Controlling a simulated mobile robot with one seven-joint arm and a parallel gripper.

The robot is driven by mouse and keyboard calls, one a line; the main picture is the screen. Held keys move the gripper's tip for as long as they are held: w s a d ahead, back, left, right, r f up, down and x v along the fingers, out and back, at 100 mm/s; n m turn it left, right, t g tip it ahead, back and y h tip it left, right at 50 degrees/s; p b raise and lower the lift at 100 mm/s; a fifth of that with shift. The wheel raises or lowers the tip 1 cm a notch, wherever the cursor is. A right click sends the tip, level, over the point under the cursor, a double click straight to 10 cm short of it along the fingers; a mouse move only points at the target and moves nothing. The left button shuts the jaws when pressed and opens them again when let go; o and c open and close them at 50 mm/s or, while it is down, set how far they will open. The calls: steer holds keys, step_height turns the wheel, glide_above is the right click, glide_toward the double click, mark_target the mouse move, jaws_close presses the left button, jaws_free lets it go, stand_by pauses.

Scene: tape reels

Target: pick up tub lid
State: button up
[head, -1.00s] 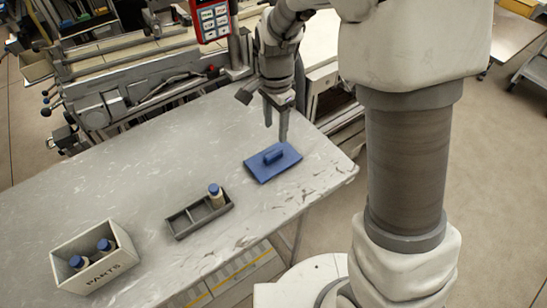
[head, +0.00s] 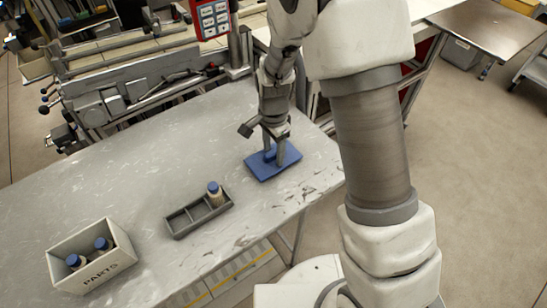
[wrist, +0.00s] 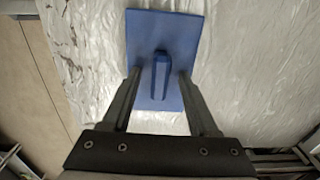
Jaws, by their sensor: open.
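The tub lid (head: 287,166) is a flat blue rectangle with a raised bar handle (wrist: 161,76) in its middle. It lies on the table near the right end. My gripper (head: 274,158) is open and points down over the lid. In the wrist view its two fingers (wrist: 160,72) stand on either side of the handle, with a gap to each side. The fingers hide part of the lid in the head view. Whether the fingertips touch the lid cannot be told.
A grey divided tray (head: 186,230) with a blue-capped bottle (head: 214,194) stands left of the lid. A bin marked PARTS (head: 108,271) with blue-capped bottles stands farther left. A machine (head: 125,98) lines the table's back. The table (head: 90,190) is bare between them.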

steer(key=shift+c, duration=0.2)
jaws_close()
steer(key=shift+r, duration=0.1)
